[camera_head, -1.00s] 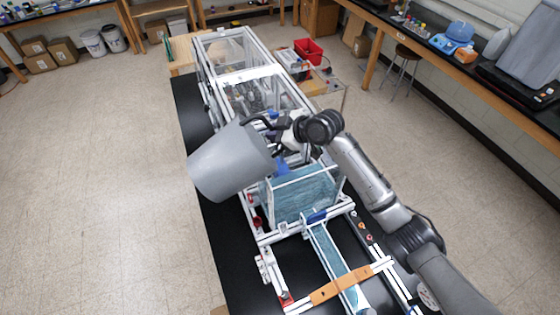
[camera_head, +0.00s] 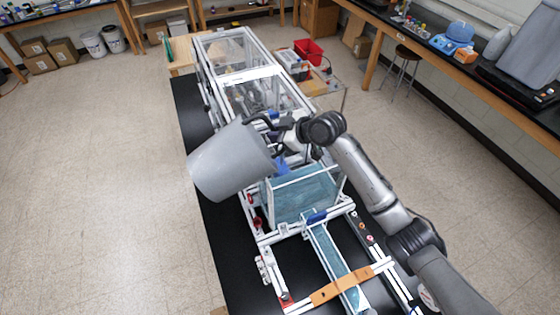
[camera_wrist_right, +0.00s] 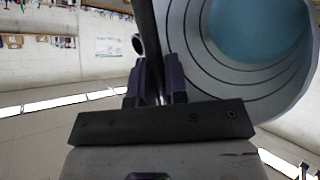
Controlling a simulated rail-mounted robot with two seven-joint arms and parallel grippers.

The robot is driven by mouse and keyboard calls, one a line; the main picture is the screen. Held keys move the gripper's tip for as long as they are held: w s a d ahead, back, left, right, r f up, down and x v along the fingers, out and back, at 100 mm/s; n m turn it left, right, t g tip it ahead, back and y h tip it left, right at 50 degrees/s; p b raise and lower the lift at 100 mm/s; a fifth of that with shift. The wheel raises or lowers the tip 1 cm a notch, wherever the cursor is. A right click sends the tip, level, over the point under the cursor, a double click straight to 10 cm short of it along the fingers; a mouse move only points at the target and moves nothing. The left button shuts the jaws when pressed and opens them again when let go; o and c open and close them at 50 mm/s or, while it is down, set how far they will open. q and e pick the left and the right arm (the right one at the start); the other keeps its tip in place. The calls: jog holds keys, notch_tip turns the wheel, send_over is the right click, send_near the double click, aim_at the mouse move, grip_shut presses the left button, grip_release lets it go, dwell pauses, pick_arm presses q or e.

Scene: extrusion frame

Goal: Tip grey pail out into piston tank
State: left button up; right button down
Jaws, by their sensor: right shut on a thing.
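The grey pail (camera_head: 231,163) hangs tilted in the air over the left side of the frame. It also shows in the right wrist view (camera_wrist_right: 190,30), where I look into its mouth and see ring lines on the inner wall and blue liquid inside. My right gripper (camera_head: 277,124) is shut on the pail at its rim or handle; the exact contact is hard to see. Its fingers (camera_wrist_right: 158,85) show in the wrist view. The piston tank (camera_head: 304,195), a clear box with blue-green contents, stands below and right of the pail. My left gripper is not in view.
The white extrusion frame (camera_head: 262,237) surrounds the tank on a black table (camera_head: 215,240). A clear-panelled enclosure (camera_head: 240,55) stands behind. An orange strap piece (camera_head: 341,285) crosses the front channel. A red bin (camera_head: 308,51) sits at the back right. Floor on the left is free.

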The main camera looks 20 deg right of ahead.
jog(key=shift+d, duration=0.1)
dwell(0.3)
jog(key=shift+d+f, duration=0.1)
jog(key=shift+f, duration=0.05)
